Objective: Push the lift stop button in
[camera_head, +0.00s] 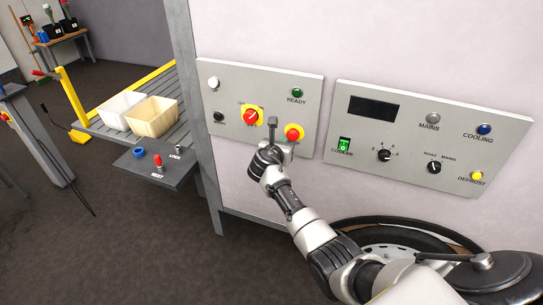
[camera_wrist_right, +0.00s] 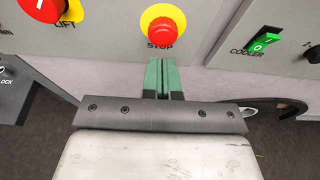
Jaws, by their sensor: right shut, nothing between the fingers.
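The lift stop button (camera_head: 292,134) is a red mushroom button on a yellow disc, at the lower right of the left grey panel. In the right wrist view the button (camera_wrist_right: 162,30) is at the top centre, with the word STOP under it. My right gripper (camera_head: 272,121) is in front of the panel, just left of the button in the head view. In the wrist view its green fingers (camera_wrist_right: 166,66) are together, empty, pointing at the button from below. I cannot tell whether they touch it. My left gripper is not in view.
A red rotary lift switch (camera_head: 251,116) on a yellow plate is left of the button. The cooling panel (camera_head: 403,113) is to the right. A small shelf panel (camera_head: 152,169) juts out at lower left, near two crates (camera_head: 153,117) on a slatted conveyor.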

